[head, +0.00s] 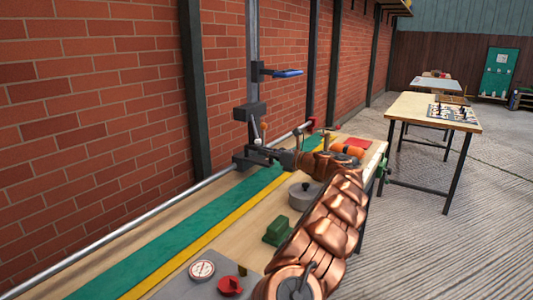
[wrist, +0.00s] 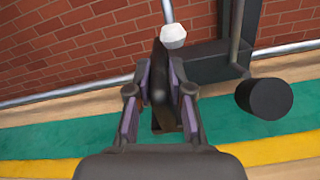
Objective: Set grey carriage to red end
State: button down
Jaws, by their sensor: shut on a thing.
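The dark grey carriage (head: 249,158) sits on a long silver rail (head: 150,222) along the brick wall, with a tall grey post rising from it. It also shows in the wrist view (wrist: 208,62). A red end piece (head: 311,123) is at the rail's far end, a short way beyond the carriage. My gripper (head: 277,156) is at the carriage's front side. In the wrist view my gripper (wrist: 159,108) has its purple-padded fingers on both sides of a dark upright handle (wrist: 161,85), shut on it. A white knob (wrist: 172,36) and a black round knob (wrist: 265,98) are close by.
A blue-topped bracket (head: 287,73) juts from the post. Orange (head: 348,150) and red items lie beyond my arm.

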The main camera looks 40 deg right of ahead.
dwell(0.4)
jog(key=d+p, duration=0.1)
jog(key=p, duration=0.1)
jog(key=d+p, duration=0.2)
jog(key=w+d+p, duration=0.1)
jog(key=d+p, duration=0.1)
jog(key=shift+r, duration=0.25)
jog(key=shift+f, duration=0.1)
dwell(0.4)
jog(key=c, duration=1.1)
grip_release()
jog(key=shift+a, duration=0.1)
jog(key=shift+f, duration=0.1)
